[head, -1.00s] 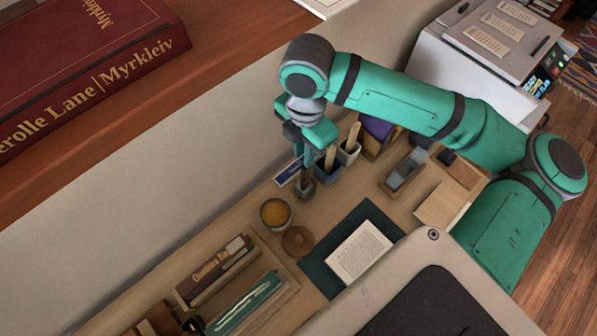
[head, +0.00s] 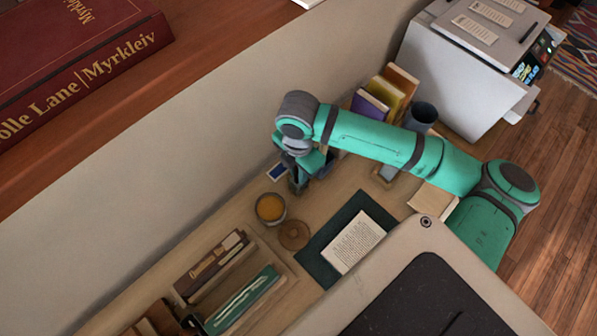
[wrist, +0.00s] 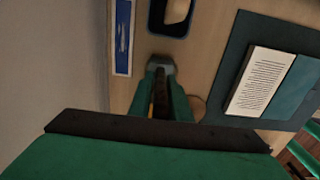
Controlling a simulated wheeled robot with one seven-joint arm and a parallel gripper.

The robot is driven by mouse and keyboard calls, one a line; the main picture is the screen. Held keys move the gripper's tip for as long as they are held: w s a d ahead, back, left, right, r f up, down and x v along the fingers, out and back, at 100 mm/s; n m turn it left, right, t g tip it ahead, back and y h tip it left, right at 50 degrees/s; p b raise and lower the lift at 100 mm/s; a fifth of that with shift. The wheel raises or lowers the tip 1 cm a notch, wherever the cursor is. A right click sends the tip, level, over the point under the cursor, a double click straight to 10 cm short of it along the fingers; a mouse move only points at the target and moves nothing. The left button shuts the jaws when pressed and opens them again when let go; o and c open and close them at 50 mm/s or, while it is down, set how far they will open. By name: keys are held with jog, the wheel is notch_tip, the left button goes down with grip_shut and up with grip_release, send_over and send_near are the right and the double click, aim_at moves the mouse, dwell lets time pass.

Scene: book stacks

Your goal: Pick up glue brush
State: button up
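My gripper (wrist: 164,92) points down at the desk beside the long wall; in the head view, my gripper (head: 299,182) is low over the desk. In the wrist view, a dark brown upright piece (wrist: 162,106), apparently the glue brush handle, stands between its two teal fingers. A small grey holder (wrist: 160,63) shows just past the fingertips. The brush's lower end is hidden, and I cannot tell whether the fingers touch the handle. An amber glue pot (head: 270,207) stands to the left in the head view.
A round wooden lid (head: 294,235) lies near the pot. A page on a dark green mat (head: 322,257) lies to the right. Books in a wooden tray (head: 285,283) are at the front left.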

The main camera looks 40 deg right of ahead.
jog(key=shift+f, duration=0.45)
grip_shut()
jog(key=shift+r, duration=0.15)
